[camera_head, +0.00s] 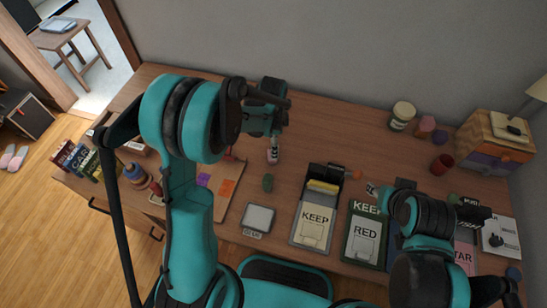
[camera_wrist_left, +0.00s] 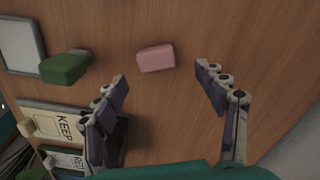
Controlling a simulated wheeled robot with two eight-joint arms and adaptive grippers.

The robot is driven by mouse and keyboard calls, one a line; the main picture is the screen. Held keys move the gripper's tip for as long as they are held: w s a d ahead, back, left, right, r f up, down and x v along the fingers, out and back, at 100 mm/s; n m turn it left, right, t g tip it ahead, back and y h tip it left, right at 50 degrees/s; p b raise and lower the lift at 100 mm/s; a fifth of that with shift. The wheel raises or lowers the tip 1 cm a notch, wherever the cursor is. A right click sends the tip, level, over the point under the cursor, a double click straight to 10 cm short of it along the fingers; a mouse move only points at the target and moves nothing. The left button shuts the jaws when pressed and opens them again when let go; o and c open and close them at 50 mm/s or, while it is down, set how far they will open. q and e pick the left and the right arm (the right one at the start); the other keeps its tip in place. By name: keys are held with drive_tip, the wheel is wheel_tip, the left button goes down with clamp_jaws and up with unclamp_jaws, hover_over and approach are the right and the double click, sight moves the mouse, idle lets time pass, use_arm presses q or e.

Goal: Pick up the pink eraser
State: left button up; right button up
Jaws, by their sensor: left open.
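The pink eraser (camera_wrist_left: 155,58) is a small rounded block lying on the wooden desk. In the left wrist view it shows between the two fingertips and slightly beyond them, with a gap on each side. My left gripper (camera_wrist_left: 160,77) is open, empty and above the desk. In the head view the left gripper (camera_head: 274,142) points down over the eraser (camera_head: 272,156), whose top is partly hidden by the fingers. My right gripper (camera_head: 478,214) is at the right side of the desk; its fingers are too unclear to read.
A green block (camera_wrist_left: 65,68) lies near the eraser and also shows in the head view (camera_head: 268,182). A white-topped tray (camera_head: 258,217) and KEEP-labelled trays (camera_head: 312,222) stand toward the front. Jars and a drawer box (camera_head: 496,140) stand at right. Desk behind the eraser is clear.

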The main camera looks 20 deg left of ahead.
use_arm(q)
drive_tip(key=f, duration=0.1)
drive_tip(key=f+b, duration=0.1)
drive_tip(key=f, duration=0.1)
drive_tip(key=f+b, duration=0.1)
drive_tip(key=f, duration=0.1)
drive_tip(key=shift+s+a+f, duration=0.1)
drive_tip(key=shift+s+f, duration=0.05)
drive_tip(key=shift+s, duration=0.1)
drive_tip(key=c, duration=1.4)
drive_tip(key=shift+o, duration=0.2)
wheel_tip(320, 180, up, 10)
drive_tip(key=p, duration=0.3)
drive_tip(key=shift+p, duration=0.35)
